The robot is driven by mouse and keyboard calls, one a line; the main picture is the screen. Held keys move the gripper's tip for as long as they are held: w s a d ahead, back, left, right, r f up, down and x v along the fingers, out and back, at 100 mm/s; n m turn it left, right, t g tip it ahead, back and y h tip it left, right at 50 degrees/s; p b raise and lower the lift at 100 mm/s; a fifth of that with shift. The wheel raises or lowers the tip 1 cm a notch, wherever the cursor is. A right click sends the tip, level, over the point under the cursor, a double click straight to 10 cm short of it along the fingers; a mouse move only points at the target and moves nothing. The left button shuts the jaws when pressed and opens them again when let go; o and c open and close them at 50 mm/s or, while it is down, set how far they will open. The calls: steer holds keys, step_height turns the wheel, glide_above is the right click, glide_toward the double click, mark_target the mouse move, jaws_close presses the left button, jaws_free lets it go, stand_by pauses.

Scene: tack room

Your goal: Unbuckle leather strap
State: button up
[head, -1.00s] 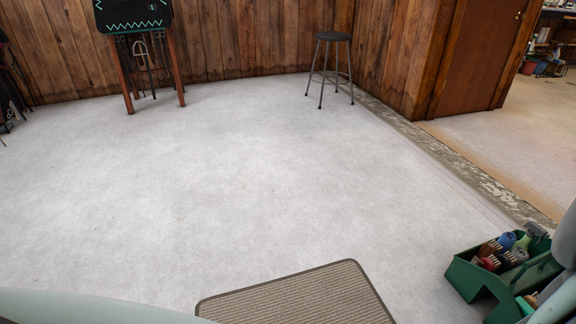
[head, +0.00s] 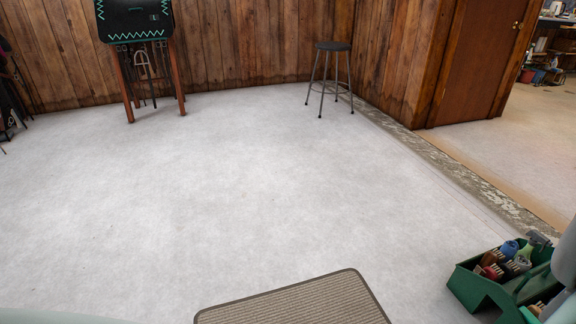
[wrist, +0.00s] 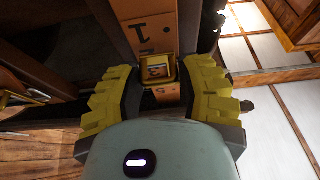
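In the wrist view, an orange-tan strap (wrist: 150,30) with dark numerals runs down from the top. A brass-yellow, squarish buckle (wrist: 158,69) sits on it, and more of the strap shows below. My gripper (wrist: 160,77) has two yellow, ridged fingers, one on each side of the buckle. The fingers are spread, with a gap to the strap visible on the left; I cannot tell whether the right finger touches the buckle. The strap's lower end is hidden behind my gripper body. Strap, buckle and gripper do not show in the head view.
In the head view, a green tote (head: 473,291) of brushes and bottles stands at lower right, beside a ribbed mat (head: 300,304). A stool (head: 333,47) and a dark-topped stand (head: 128,62) are at the back wall. The pale floor between is clear.

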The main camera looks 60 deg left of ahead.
jaws_close()
steer(key=shift+s, duration=0.1)
steer(key=shift+r, duration=0.15)
step_height(320, 180, up, 8)
steer(key=s+g+y+p, duration=0.2)
steer(key=g+y+p, duration=0.3)
steer(key=g+p, duration=1.2)
steer(key=a+p, duration=0.1)
steer(key=p, duration=1.1)
steer(key=shift+s, duration=0.35)
